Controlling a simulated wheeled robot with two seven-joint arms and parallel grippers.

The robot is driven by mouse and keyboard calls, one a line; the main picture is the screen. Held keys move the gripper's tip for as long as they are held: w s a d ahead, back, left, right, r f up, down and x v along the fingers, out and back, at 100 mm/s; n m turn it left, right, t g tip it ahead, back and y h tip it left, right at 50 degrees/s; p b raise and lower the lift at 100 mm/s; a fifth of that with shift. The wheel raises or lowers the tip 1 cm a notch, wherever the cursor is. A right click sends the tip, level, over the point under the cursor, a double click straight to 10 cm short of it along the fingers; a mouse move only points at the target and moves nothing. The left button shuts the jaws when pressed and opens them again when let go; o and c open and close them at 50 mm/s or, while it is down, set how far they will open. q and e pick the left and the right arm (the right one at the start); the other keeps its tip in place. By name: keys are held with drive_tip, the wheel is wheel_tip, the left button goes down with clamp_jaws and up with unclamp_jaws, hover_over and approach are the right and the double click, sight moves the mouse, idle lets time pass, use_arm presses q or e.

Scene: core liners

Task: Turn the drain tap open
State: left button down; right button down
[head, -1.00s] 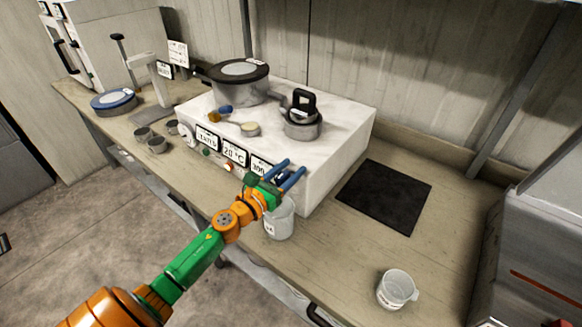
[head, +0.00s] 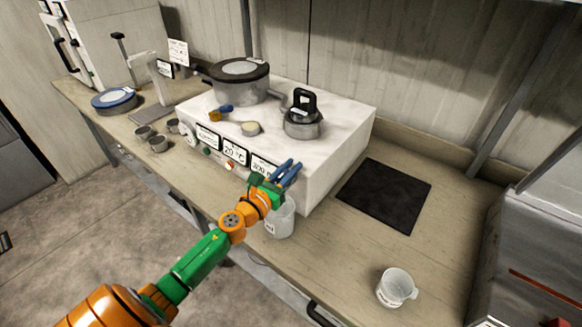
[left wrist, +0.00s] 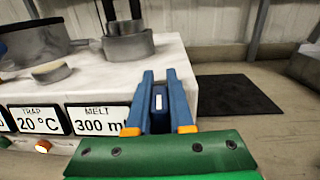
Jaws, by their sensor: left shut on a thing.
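My left gripper (head: 289,169) is at the front right corner of the white box unit (head: 345,140). Its two blue fingers are shut on a small dark blue piece with a pale mark, which I take to be the drain tap's handle (left wrist: 158,101). In the left wrist view the gripper (left wrist: 159,85) has this piece between its fingers. The tap's body and spout are hidden behind the gripper. A pale jug (head: 281,222) stands on the bench just below the gripper, partly covered by it. My right gripper is not in view.
A large lidded pot (head: 238,84) and a small pot with a black handle (head: 303,120) stand on the unit. A dark mat (head: 385,195) lies to its right. A white cup (head: 396,288) stands near the bench's front. The bench between them is clear.

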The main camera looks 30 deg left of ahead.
sight(281, 174)
use_arm(q)
drive_tip(key=y, duration=0.1)
drive_tip(key=n+y, duration=0.1)
drive_tip(key=n+y+p, duration=0.1)
drive_tip(key=shift+a+y, duration=0.25)
drive_tip(key=shift+y, duration=0.15)
drive_tip(key=n+g+y, duration=0.1)
drive_tip(key=n+y, duration=0.1)
drive_tip(key=shift+a+y, duration=0.2)
drive_tip(key=shift+y, duration=0.2)
drive_tip(key=n+y, duration=0.1)
drive_tip(key=n+g+y, duration=0.1)
drive_tip(key=shift+s+a+f+y, duration=0.1)
drive_tip(key=shift+s+a+y, duration=0.05)
drive_tip(key=shift+a+y, duration=0.15)
drive_tip(key=shift+s+a+n+g+y+b, duration=0.25)
drive_tip(key=shift+s+n+g+y+b, duration=0.2)
drive_tip(key=shift+n+g+y+b, duration=1.6)
drive_tip(key=shift+s+a+n+g+y+b, duration=0.35)
drive_tip(key=shift+n+g+y+b, duration=0.65)
drive_tip(key=shift+n+g+b, duration=1.2)
drive_tip(key=shift+s+a+n+g+y+b, duration=0.15)
drive_tip(key=shift+s+n+g+y+b, duration=0.35)
drive_tip(key=shift+n+g+y+b, duration=1.65)
drive_tip(key=shift+m+g+h, duration=0.6)
drive_tip(key=shift+g, duration=0.5)
drive_tip(key=c, duration=0.8)
unclamp_jaws()
drive_tip(key=shift+a, duration=0.1)
